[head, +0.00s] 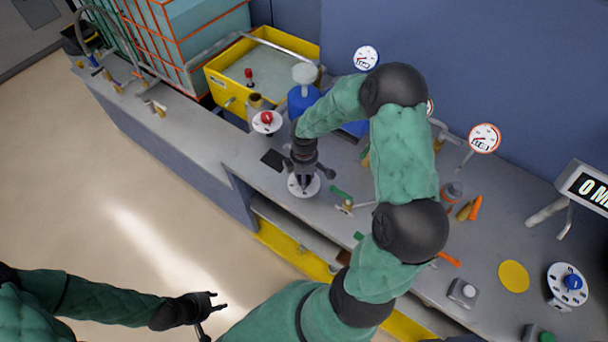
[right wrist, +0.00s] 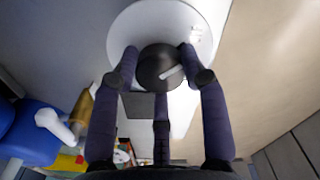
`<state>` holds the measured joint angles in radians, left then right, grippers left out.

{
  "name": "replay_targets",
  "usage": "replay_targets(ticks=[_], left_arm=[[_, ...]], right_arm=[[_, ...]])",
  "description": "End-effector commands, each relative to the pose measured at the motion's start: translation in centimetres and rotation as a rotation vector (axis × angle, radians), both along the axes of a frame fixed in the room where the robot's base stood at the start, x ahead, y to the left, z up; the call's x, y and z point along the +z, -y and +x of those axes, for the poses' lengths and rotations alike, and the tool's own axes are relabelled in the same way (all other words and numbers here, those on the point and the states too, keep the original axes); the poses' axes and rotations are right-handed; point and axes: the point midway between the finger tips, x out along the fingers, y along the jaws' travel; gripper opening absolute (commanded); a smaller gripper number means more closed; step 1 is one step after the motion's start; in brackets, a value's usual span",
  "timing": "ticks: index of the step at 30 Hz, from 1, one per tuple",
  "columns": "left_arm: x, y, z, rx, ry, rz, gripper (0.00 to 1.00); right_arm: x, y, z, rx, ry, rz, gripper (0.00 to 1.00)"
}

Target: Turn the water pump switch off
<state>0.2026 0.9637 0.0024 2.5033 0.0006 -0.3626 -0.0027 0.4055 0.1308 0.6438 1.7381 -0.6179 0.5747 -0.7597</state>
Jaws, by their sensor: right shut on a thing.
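A rotary switch with a black knob (right wrist: 160,68) and a white round dial plate (right wrist: 130,28) shows in the right wrist view. A short white mark crosses the knob. In the head view its dial (head: 302,189) lies on the grey bench, mostly under my right gripper (head: 304,176). My right gripper comes down from above, its fingers closed around the knob's sides. The dial's labels are too small to read. My left gripper (head: 212,306) is open and empty over the floor, apart from the bench.
A red-knobbed dial (head: 267,121) stands just behind, and a blue-knobbed dial (head: 572,283) is far right. A yellow tub (head: 226,92) and blue containers (head: 300,103) stand at the back. Several small tools lie right of the switch. The floor at left is clear.

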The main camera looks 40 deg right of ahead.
Motion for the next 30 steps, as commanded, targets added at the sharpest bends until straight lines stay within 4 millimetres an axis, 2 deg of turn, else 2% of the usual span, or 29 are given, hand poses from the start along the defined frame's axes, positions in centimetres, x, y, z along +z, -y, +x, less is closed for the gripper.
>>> replay_targets(ticks=[15, 16, 18, 30], left_arm=[[0.10, 0.00, -0.01, 0.000, 0.000, 0.000, 0.40], [0.10, 0.00, -0.01, 0.000, 0.000, 0.000, 0.40], [0.10, 0.00, -0.01, 0.000, 0.000, 0.000, 0.40], [0.11, 0.00, 0.00, 0.000, 0.000, 0.000, 0.40]], right_arm=[[-0.11, -0.04, -0.11, 0.020, -0.003, 0.000, 0.12], [-0.11, -0.04, -0.11, 0.020, -0.003, 0.000, 0.53], [-0.10, -0.03, -0.10, 0.020, -0.002, 0.001, 0.68], [0.40, 0.01, 0.02, 0.017, 0.001, -0.001, 0.68]])
